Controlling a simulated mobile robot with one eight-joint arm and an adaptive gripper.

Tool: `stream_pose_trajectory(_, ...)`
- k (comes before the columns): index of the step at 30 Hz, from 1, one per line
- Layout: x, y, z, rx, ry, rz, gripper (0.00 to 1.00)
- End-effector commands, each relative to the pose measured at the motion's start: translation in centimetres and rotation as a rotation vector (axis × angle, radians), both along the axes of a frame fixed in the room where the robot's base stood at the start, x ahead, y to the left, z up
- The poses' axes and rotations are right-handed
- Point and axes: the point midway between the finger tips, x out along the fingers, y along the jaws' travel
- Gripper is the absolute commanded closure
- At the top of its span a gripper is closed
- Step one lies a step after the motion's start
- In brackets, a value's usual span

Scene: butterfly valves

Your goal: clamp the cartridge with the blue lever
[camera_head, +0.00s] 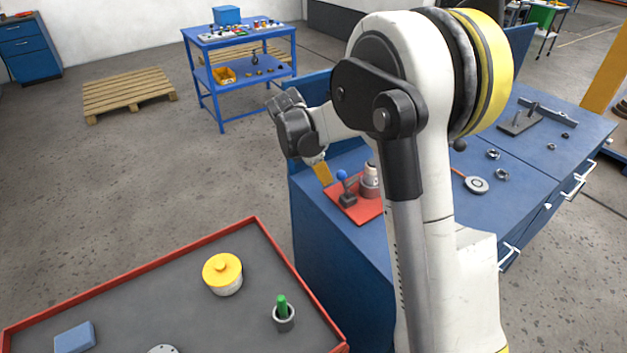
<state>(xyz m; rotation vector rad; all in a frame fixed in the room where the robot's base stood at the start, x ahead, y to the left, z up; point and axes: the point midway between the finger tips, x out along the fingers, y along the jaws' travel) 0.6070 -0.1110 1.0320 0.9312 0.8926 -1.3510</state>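The blue lever (342,176) has a round blue knob and stands upright on a dark clamp base (347,198) on a red plate (336,193). A grey and white cylinder (370,181), apparently the cartridge, stands right beside it on the plate; my arm covers its right side. Whether it is clamped cannot be seen.
A red-rimmed tray (130,281) in front holds a yellow-lidded pot (223,274), a green-topped part (283,314) and a blue block (75,338). Open floor lies left.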

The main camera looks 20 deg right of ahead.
Motion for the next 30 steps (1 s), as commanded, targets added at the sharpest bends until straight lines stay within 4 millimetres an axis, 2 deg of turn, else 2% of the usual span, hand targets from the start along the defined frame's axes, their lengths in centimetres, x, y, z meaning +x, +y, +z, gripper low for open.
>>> stream_pose_trajectory(4, 0.0, -0.8, 0.1, 0.000, 0.000, -0.001, 1.00)
stream_pose_trajectory(17, 0.0, -0.9, 0.3, 0.006, 0.002, -0.001, 1.00)
stream_pose_trajectory(30, 0.2, -1.7, 0.8, 0.082, 0.016, -0.001, 1.00)
